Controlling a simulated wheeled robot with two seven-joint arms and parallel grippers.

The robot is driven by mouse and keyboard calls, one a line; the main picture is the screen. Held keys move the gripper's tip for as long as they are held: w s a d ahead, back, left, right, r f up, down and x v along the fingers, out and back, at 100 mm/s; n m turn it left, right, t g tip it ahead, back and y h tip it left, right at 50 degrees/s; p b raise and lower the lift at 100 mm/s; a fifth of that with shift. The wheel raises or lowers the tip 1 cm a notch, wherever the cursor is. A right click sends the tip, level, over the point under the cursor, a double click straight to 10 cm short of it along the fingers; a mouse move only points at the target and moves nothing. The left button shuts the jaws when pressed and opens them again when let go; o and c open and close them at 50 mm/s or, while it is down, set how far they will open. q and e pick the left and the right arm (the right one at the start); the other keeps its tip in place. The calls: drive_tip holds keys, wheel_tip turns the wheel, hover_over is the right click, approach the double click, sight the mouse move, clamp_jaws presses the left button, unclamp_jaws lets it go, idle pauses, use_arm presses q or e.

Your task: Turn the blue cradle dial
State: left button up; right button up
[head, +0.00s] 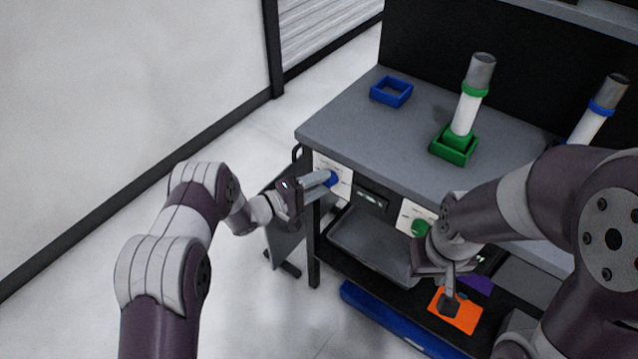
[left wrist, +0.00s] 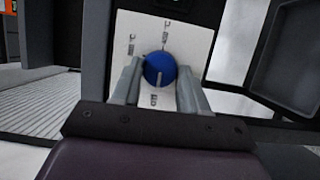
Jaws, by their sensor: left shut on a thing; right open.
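The blue cradle dial (head: 333,179) is a round knob on a white labelled plate (head: 345,186) on the front of the grey workbench. My left gripper (head: 328,178) is shut on this dial, with one finger on each side. The left wrist view shows the blue dial (left wrist: 160,69) between the two grey fingers of the left gripper (left wrist: 160,84), with a pale mark at its lower part. My right gripper (head: 452,290) is open, low in front of the bench near an orange sheet. A green dial (head: 421,227) sits to the right, partly hidden by my right arm.
On the bench top (head: 405,150) stand an empty blue square cradle (head: 391,91) and a green cradle (head: 453,147) holding an upright roll (head: 467,112). Another roll with a blue band (head: 602,107) is at the right. A grey tray (head: 375,240) and orange sheet (head: 463,310) lie below.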

use_arm(q)
drive_tip(key=o, duration=1)
drive_tip(key=shift+d, duration=0.1)
drive_tip(key=shift+o, duration=0.2)
drive_tip(key=v, duration=1.2)
drive_tip(key=shift+a, duration=0.35)
